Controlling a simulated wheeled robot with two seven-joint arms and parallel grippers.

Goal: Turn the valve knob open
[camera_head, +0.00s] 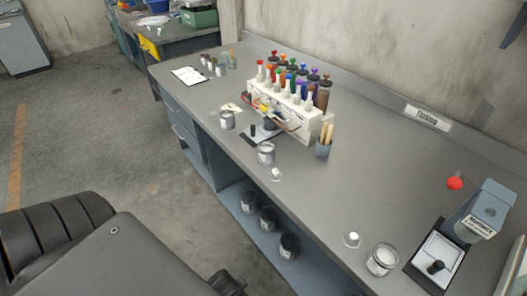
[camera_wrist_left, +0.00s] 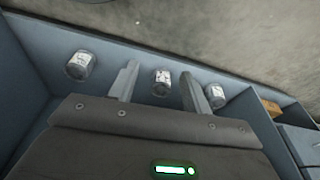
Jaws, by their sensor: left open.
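A red round knob (camera_head: 454,183) shows beside a grey labelled box unit (camera_head: 482,211) at the right of the grey bench. A white rack (camera_head: 284,97) with several colored-top dispensers stands on the middle of the bench; small red and yellow parts show at its front left. I cannot tell for sure which part is the valve knob. My left gripper (camera_wrist_left: 158,70) is open and empty in the left wrist view, above a lower shelf with several cans (camera_wrist_left: 161,83). Its fingers are not clearly visible in the head view. My right gripper is in neither view.
Open cans (camera_head: 382,259) and a dark tray (camera_head: 436,253) stand at the bench's near right. More cans (camera_head: 268,220) sit on the lower shelf. A clipboard (camera_head: 187,75) lies at the far left. Bare bench top lies between the rack and the box unit.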

